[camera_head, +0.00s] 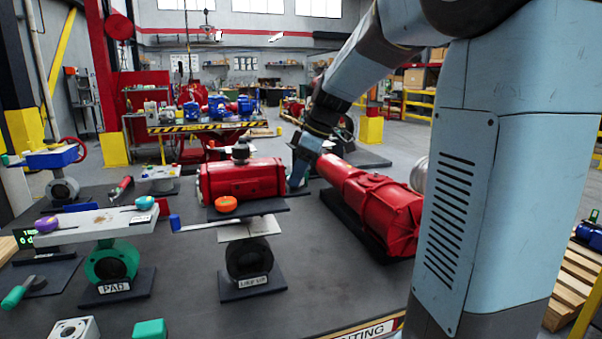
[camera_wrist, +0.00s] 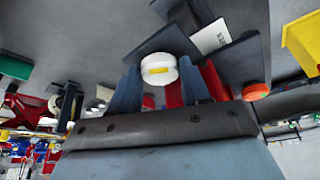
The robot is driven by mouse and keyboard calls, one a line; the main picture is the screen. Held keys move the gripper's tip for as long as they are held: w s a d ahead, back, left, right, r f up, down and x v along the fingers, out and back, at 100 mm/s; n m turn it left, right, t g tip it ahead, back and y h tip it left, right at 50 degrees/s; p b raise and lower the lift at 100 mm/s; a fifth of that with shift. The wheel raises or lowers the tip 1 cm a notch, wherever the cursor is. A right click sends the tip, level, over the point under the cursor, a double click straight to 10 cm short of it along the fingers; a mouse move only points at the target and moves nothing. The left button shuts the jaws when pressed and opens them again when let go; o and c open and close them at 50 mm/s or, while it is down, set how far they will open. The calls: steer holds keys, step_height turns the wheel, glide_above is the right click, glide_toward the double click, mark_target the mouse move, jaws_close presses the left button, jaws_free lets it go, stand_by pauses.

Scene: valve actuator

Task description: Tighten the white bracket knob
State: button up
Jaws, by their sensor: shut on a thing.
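The white knob (camera_wrist: 157,69), round with a yellow mark on its face, sits between the two blue fingers of my gripper (camera_wrist: 159,72) in the wrist view. The fingers are shut on its sides. In the head view my gripper (camera_head: 299,166) reaches down at the right end of a red actuator (camera_head: 243,181). The white knob cannot be made out there. The bracket behind the knob is mostly hidden by the fingers.
An orange knob (camera_head: 226,203) sits on a dark plate left of my gripper; it also shows in the wrist view (camera_wrist: 255,92). A long red cylinder (camera_head: 372,198) lies close on the right. A green valve (camera_head: 112,262) stands at left.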

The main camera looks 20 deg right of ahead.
steer(key=shift+w+a+r, duration=0.1)
stand_by(0.3)
steer(key=o, duration=1.1)
steer(key=shift+c, duration=0.2)
steer(key=v, duration=0.8)
